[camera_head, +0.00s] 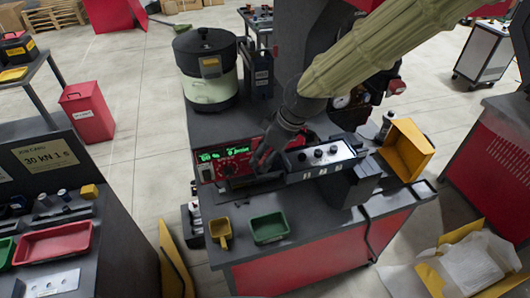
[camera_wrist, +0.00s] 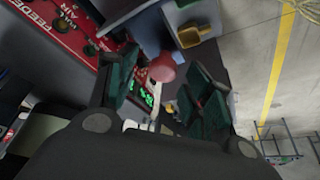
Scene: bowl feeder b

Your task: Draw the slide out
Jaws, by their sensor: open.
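My gripper (camera_head: 265,158) is at the front of the red control panel (camera_head: 234,166) on the feeder bench, near the left end of the long grey rail unit (camera_head: 325,161). In the wrist view its two dark green fingers (camera_wrist: 164,82) are spread apart with nothing held. A red rounded knob (camera_wrist: 162,67) shows beyond and between the fingertips, apart from them as far as I can see. It may be the slide's handle, but I cannot tell. My gripper hides this part of the bench in the head view, and no slide shows clearly.
A yellow scoop (camera_head: 221,231) and a green tray (camera_head: 269,228) lie on the bench top (camera_head: 317,222) in front. The bowl feeder (camera_head: 206,66) stands behind, left. A yellow bin (camera_head: 406,148) is at the right end. A red "FEEDER AIR" panel (camera_wrist: 62,28) shows in the wrist view.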

